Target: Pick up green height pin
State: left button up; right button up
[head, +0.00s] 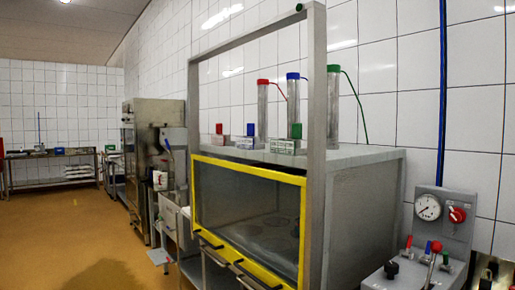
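Several green parts show around the yellow-framed cabinet, and I cannot tell for certain which one is the height pin. A small green piece (296,131) stands upright on a grey labelled block at the front edge of the cabinet top. Behind it, a green cap (333,69) tops a tall clear cylinder, with a green cord (356,105) hanging from it to the right. A green end (299,7) shows at the top of the grey upright frame. Neither of my grippers is in view.
Matching red (219,128) and blue (251,129) pieces stand on blocks to the left. The grey upright frame (315,120) rises in front of the cabinet. A gauge panel (443,220) is at the right. Open floor (80,235) lies at the left.

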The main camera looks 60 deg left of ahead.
aim_at(297, 128)
jog(key=u, duration=1.85)
jog(key=i+j+z, duration=0.3)
jog(key=j, duration=0.7)
jog(key=i+j+z, duration=0.1)
jog(key=j+z, duration=0.15)
jog(key=j, duration=0.7)
jog(key=j+z, duration=0.3)
jog(key=j, duration=0.75)
jog(key=i, duration=0.05)
